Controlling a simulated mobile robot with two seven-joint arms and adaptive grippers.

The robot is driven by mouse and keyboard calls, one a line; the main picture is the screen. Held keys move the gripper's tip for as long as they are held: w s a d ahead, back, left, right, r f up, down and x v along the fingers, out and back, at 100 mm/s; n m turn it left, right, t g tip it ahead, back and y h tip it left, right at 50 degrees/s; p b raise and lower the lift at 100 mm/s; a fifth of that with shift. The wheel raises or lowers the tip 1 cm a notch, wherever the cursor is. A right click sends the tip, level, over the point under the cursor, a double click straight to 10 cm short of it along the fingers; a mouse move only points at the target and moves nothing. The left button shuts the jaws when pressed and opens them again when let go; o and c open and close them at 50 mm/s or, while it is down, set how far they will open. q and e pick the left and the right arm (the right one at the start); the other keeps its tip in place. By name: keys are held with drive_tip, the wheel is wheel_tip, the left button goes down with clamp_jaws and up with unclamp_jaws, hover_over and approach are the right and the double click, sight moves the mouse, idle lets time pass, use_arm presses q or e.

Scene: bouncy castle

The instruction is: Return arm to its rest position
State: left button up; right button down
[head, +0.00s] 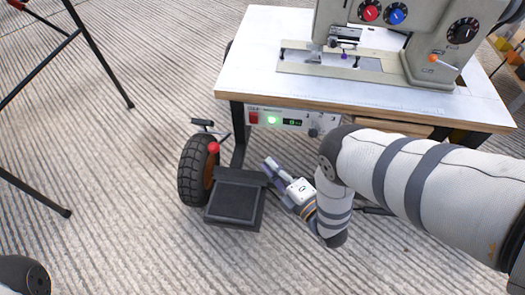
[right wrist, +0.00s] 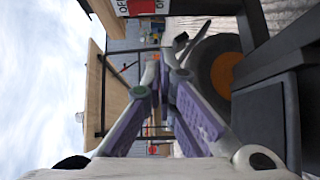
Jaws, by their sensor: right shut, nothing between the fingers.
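My right arm (head: 420,185) comes in from the right and bends down beside the sewing table. Its right gripper (head: 268,164) points up and left, below the table's front edge and near the black pedal box (head: 236,200). In the right wrist view the purple-padded fingers of the right gripper (right wrist: 168,62) come together at the tips with nothing between them. My left gripper is out of view; only a dark rounded part, likely of my left arm, shows at the lower left corner.
A sewing machine (head: 425,45) stands on the white-topped table (head: 262,75). A control box (head: 290,120) hangs under its front edge. A black wheel (head: 196,170) with an orange hub stands beside the pedal box. Black stand legs (head: 85,45) are at the left. Ribbed floor (head: 110,200) between is clear.

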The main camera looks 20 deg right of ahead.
drive_tip(key=shift+s+d, duration=0.1)
drive_tip(key=shift+s, duration=0.25)
